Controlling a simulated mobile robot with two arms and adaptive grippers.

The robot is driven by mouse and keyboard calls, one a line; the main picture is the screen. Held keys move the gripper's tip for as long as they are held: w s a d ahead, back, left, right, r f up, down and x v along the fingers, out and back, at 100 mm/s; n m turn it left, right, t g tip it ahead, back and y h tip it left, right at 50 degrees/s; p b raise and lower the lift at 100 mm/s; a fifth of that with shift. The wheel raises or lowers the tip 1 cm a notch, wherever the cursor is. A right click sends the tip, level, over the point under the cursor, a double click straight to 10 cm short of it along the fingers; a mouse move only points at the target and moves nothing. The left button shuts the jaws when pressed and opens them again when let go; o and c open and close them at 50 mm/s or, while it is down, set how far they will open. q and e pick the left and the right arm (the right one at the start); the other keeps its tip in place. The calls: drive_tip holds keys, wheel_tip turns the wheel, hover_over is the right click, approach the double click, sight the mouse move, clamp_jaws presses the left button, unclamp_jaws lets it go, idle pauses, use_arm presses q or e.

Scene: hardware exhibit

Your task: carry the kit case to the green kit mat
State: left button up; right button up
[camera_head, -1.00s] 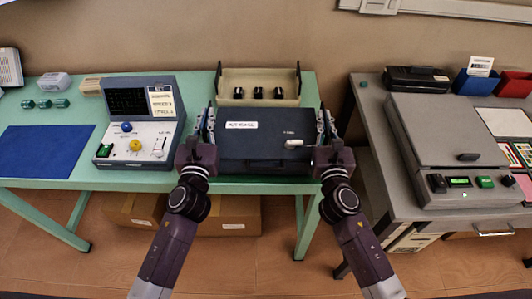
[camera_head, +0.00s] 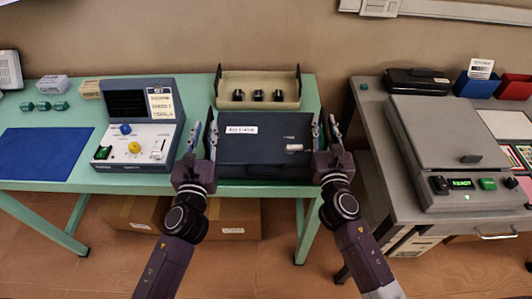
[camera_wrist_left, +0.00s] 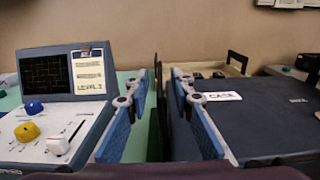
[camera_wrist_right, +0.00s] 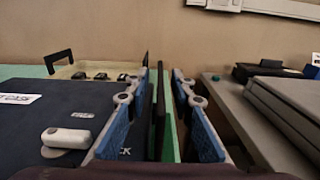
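The kit case (camera_head: 262,150) is a dark blue flat box with a white label, lying on the green table. Its label also shows in the left wrist view (camera_wrist_left: 222,96). My left gripper (camera_head: 203,140) is open at the case's left side, one finger beside the case and one further out. My right gripper (camera_head: 325,134) is open at the right side. Nothing is visibly clamped between either pair of fingers. A darker green strip (camera_wrist_right: 155,130) shows beside the case in the right wrist view; I cannot tell whether it is the kit mat.
A tray (camera_head: 257,83) with black end handles stands just behind the case. A control console (camera_head: 140,125) is close left, with a blue mat (camera_head: 45,152) beyond it. A grey machine (camera_head: 445,135) stands on the right table, across a gap.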

sight(328, 144)
use_arm(q)
drive_tip(key=s, duration=0.8)
drive_tip(key=shift+s, duration=0.3)
use_arm(e)
drive_tip(key=shift+s, duration=0.1)
use_arm(q)
drive_tip(key=shift+s, duration=0.1)
use_arm(e)
drive_tip(key=s, duration=1.2)
